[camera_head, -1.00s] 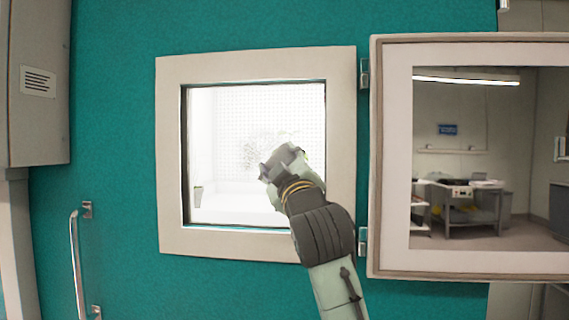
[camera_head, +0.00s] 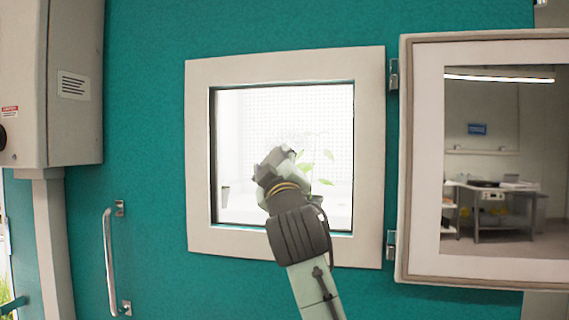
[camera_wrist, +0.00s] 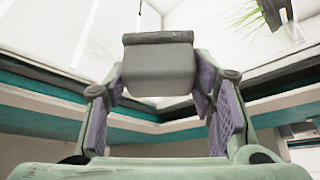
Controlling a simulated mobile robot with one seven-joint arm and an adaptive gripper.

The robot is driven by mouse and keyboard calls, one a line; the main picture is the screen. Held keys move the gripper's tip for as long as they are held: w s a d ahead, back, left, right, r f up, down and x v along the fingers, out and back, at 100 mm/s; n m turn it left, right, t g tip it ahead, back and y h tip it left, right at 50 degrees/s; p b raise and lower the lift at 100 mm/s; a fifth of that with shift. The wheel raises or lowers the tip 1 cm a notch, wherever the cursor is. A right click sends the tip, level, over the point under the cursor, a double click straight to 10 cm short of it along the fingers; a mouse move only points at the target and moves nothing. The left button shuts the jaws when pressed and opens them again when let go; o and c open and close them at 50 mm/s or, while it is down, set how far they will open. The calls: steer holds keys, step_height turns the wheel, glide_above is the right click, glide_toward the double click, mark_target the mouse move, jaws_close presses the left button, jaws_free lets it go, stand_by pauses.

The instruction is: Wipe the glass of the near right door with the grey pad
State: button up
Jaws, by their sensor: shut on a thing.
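My gripper (camera_wrist: 160,90) is shut on the grey pad (camera_wrist: 158,70), a block with a darker top edge held between the purple-lined fingers. In the head view my gripper (camera_head: 270,168) is in front of the lower middle of a bright window in a cream frame (camera_head: 200,150) set in teal. The pad cannot be made out there, and I cannot tell whether it touches anything. A hinged panel, seemingly a door (camera_head: 422,160), stands swung out at the right, its glass (camera_head: 490,130) showing a room. Which glass the task means is not clear.
A plant (camera_head: 316,165) with green leaves and a small grey cup (camera_head: 225,196) show inside the bright window. A metal handle (camera_head: 109,260) is on the teal surface at left. A grey box (camera_head: 75,90) juts out at the far left.

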steer(key=shift+w+a, duration=0.3)
steer(key=shift+a, duration=0.6)
steer(key=shift+w+a, duration=0.3)
steer(key=shift+a, duration=0.6)
steer(key=shift+r+p, duration=0.85)
steer(key=shift+r, duration=0.05)
steer(key=shift+s+d, duration=0.6)
steer(key=shift+d, duration=1.2)
steer(key=shift+s+d, duration=0.6)
steer(key=shift+d, duration=1.25)
steer(key=shift+s+d, duration=0.6)
steer(key=shift+d, duration=1.2)
steer(key=shift+r, duration=0.85)
steer(key=shift+w+a, duration=0.6)
steer(key=shift+a, duration=1.25)
steer(key=shift+w+a, duration=0.65)
steer(key=shift+a, duration=1.15)
steer(key=shift+w+a, duration=0.6)
steer(key=shift+a, duration=1.25)
steer(key=shift+s, duration=0.1)
steer(key=s+a+b, duration=0.2)
steer(key=s, duration=0.6)
steer(key=shift+s+a, duration=0.25)
steer(key=shift+a, duration=0.1)
